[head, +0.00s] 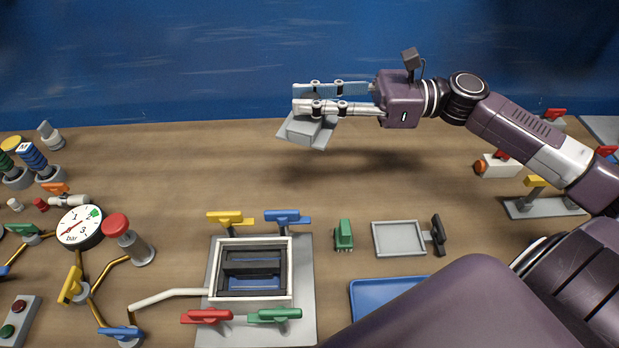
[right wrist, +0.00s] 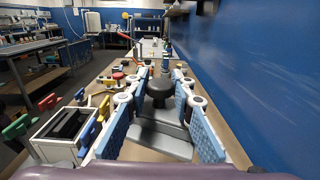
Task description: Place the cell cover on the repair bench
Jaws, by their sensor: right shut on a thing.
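The cell cover (head: 305,132) is a light grey plate with a raised middle. It hangs at the far side of the table, above the wood. My right gripper (head: 312,97) is shut on it; in the right wrist view the blue-padded fingers (right wrist: 160,95) close around its dark round knob (right wrist: 159,87), with the grey plate (right wrist: 150,146) below. The open cell (head: 294,270), a white-rimmed box with dark plates inside, stands at the front centre on a grey base. I cannot tell which surface is the repair bench. My left gripper is not in view.
Yellow (head: 230,218), blue (head: 288,217), red (head: 206,317) and green (head: 275,315) clamps surround the cell. A grey tray (head: 400,252), a small green block (head: 344,234) and a blue tray (head: 372,289) lie right of it. A gauge (head: 80,227) and pipes stand left. The far-middle table is clear.

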